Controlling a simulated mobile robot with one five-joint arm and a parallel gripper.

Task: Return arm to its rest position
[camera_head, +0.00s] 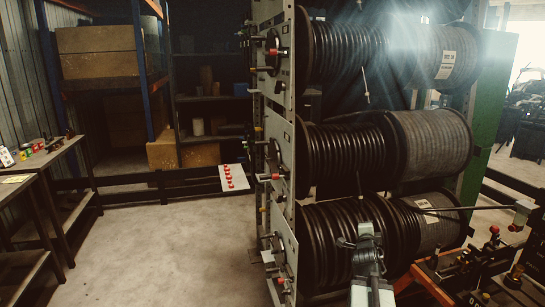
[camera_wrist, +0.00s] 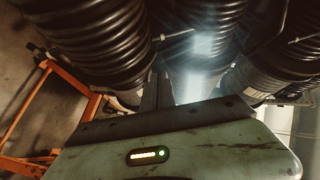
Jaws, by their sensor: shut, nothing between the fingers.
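My gripper (camera_head: 366,232) shows low in the head view, right of the middle, in front of the lowest hose reel (camera_head: 325,235). Its fingers look shut, with nothing held. In the wrist view my gripper (camera_wrist: 158,90) points toward the gap between black ribbed hoses (camera_wrist: 85,35). I cannot tell the exact distance from the fingers to the hose. Part of the lowest reel is hidden behind my arm.
The reel rack's grey post (camera_head: 283,120) carries knobs and levers. More reels (camera_head: 345,150) are stacked above. An orange frame (camera_head: 430,280) stands at lower right. Workbenches (camera_head: 50,160) line the left, shelves (camera_head: 205,100) the back. Concrete floor (camera_head: 165,250) is clear left of the rack.

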